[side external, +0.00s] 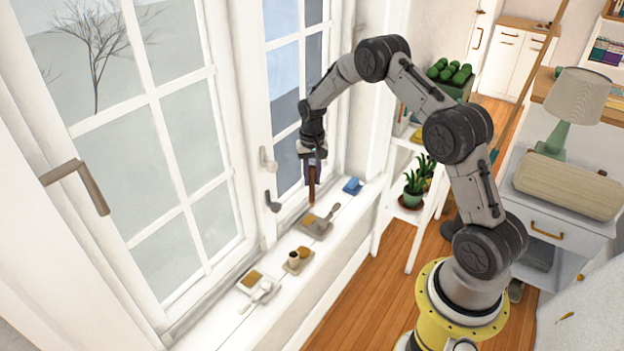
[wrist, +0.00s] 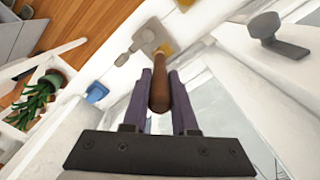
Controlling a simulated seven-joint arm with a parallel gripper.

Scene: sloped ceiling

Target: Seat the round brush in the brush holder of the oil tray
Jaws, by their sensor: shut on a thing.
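My gripper (side external: 313,157) is shut on the round brush (side external: 311,188), a brown rod-like thing hanging upright above the window sill. In the wrist view the brush's brown handle (wrist: 159,92) lies between the two purple fingers; its far end is hard to make out. Below it on the sill is a small tray (side external: 326,230) with an ochre patch and a grey flat-ended tool. Nearer the camera is a tan tray (side external: 290,269) with a short cup-like holder (side external: 294,258) and an ochre patch. I cannot tell for certain which is the oil tray. The brush is apart from all the trays.
A white tray (side external: 243,287) with an ochre patch and a pale tool lies at the sill's near end. A plant shelf (side external: 385,213) stands to the right.

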